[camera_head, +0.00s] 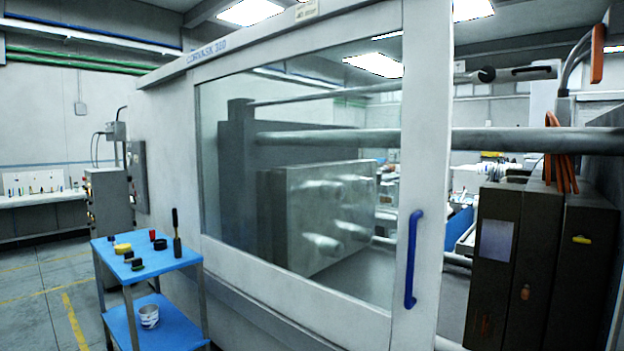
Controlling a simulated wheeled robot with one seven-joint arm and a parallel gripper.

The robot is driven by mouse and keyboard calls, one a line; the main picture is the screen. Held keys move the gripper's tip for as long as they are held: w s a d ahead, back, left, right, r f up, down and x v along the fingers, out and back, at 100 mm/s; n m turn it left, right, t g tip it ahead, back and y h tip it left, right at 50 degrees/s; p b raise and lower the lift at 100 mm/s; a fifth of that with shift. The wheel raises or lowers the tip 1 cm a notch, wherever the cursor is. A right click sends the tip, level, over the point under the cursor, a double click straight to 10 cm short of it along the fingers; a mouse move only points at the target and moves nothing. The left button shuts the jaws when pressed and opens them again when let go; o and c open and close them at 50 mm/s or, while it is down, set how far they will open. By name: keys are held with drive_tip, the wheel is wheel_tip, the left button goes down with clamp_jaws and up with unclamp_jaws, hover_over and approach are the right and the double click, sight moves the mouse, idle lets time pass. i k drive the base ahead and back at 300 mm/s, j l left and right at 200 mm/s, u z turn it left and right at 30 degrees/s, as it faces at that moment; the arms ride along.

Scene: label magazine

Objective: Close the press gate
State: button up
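The press gate (424,120) is a large pale grey sliding door with a wide clear window (300,215). A blue vertical handle (411,258) is fixed low on its right-hand frame. To the right of that frame is a wide gap, so the gate stands open there. Through the gap I see the press's dark mould block (540,265) and a thick horizontal bar (530,140). A grey mould plate (325,215) shows behind the window. My gripper is not in view, and nothing is seen touching the handle.
A blue two-shelf cart (150,262) stands against the press front at left, with small parts on top and a metal cup (149,316) below. Orange hoses (561,170) hang at the right. Floor at far left (40,300) is clear.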

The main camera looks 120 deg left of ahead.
sight(352, 324)
drive_tip(key=u, duration=3.95)
drive_tip(key=i+l+z, duration=0.15)
drive_tip(key=i+l, duration=0.25)
drive_tip(key=i+l+z, duration=0.1)
drive_tip(key=i+l, duration=0.25)
drive_tip(key=i, duration=0.25)
